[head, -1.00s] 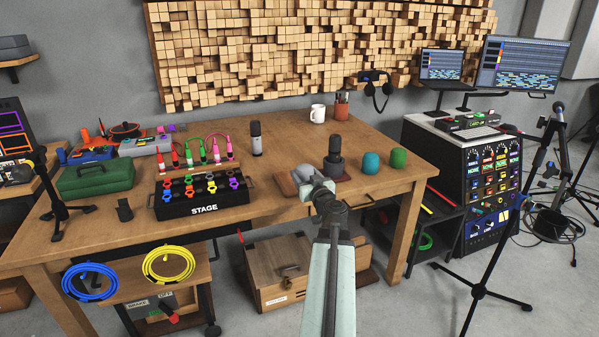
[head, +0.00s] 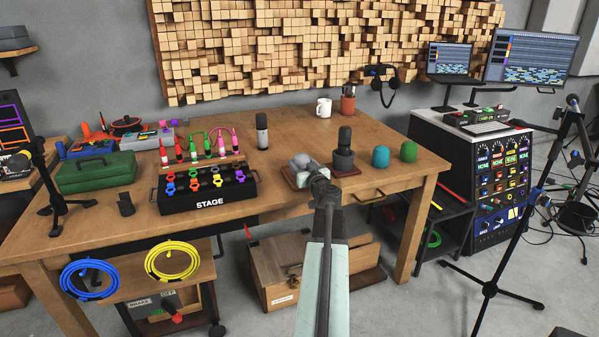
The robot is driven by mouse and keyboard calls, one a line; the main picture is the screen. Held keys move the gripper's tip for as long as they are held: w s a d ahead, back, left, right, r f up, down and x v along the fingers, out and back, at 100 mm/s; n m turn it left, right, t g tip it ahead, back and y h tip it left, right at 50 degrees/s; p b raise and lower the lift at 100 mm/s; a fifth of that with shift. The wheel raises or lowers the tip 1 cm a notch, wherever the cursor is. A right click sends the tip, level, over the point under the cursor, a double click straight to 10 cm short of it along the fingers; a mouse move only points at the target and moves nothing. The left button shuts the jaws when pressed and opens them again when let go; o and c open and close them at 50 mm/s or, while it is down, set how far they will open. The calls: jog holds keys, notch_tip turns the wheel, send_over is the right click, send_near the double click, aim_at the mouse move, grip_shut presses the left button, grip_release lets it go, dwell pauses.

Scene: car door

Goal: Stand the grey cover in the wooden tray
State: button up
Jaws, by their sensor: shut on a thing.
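The grey cover (head: 300,160) is a rounded grey piece at the tip of my arm, just left of the dark microphone. My gripper (head: 308,174) is shut on it from the near side. My wrist and fingers hide much of the cover's lower part. The wooden tray (head: 288,178) is a low brown piece on the table, and its left edge shows behind and under the gripper. The cover appears over the tray. I cannot tell whether it touches the tray's floor or is held just above it.
A dark microphone (head: 343,152) stands close to the right of the cover. A teal cover (head: 380,156) and a green cover (head: 408,151) stand farther right. The black STAGE box (head: 207,188) is to the left. The wooden table (head: 290,130) is bare behind the tray.

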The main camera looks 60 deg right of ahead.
jog(key=shift+f, duration=0.2)
jog(key=shift+f, duration=0.15)
jog(key=o, duration=1.3)
jog(key=shift+r+p, duration=0.35)
jog(key=shift+p, duration=0.1)
jog(key=v, duration=1.2)
jog(key=shift+d+f, duration=0.1)
jog(key=shift+f, duration=0.05)
